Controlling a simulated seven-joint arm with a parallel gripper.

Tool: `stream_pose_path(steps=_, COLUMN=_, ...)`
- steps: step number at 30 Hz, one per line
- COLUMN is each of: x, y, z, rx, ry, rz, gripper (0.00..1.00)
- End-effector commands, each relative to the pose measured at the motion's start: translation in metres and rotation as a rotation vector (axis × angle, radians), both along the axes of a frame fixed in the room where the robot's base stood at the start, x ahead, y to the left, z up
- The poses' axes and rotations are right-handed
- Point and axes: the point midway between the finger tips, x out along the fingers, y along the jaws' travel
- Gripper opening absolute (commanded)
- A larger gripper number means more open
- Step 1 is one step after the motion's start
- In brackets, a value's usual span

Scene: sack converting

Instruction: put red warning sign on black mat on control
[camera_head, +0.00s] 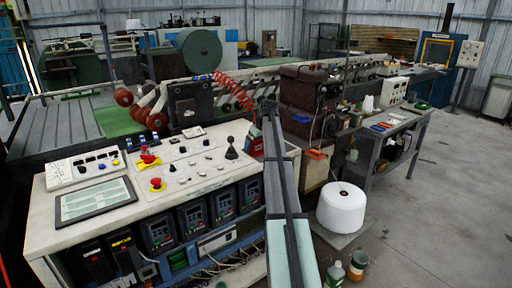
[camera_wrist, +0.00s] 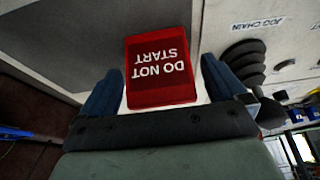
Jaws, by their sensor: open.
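The red warning sign (camera_wrist: 160,85), lettered DO NOT START and upside down in the wrist view, stands between the two blue fingers of my gripper (camera_wrist: 162,82). The gripper is open, with a finger on each side of the sign. In the head view a small red part of the sign (camera_head: 257,146) shows beside my arm, right of the black joystick. My arm hides the fingers there. A dark grey flat area (camera_wrist: 60,50) lies beside the sign in the wrist view; I cannot tell whether it is the black mat. The control console (camera_head: 120,217) has a pale top.
The joystick's black ribbed boot (camera_wrist: 243,62) is close to one finger. Red buttons (camera_head: 149,158) and a dark-framed panel (camera_head: 95,200) occupy the console's left part. A coiled red hose (camera_head: 235,92) hangs behind. A white roll (camera_head: 341,208) stands right of my arm.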

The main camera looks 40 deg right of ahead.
Motion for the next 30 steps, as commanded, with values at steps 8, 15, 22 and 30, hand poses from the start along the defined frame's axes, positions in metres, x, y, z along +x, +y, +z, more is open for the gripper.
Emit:
stream_pose_path(steps=8, x=-0.02, y=0.0, z=0.049, rx=-0.001, ry=-0.002, rz=0.0, gripper=0.98)
stream_pose_path(steps=15, x=-0.034, y=0.0, z=0.083, rx=-0.001, ry=-0.002, rz=0.0, gripper=0.98)
stream_pose_path(steps=22, x=-0.04, y=0.0, z=0.096, rx=0.0, ry=0.0, rz=0.0, gripper=0.98)
stream_pose_path(steps=30, x=-0.041, y=0.0, z=0.098, rx=0.0, ry=0.0, rz=0.0, gripper=0.98)
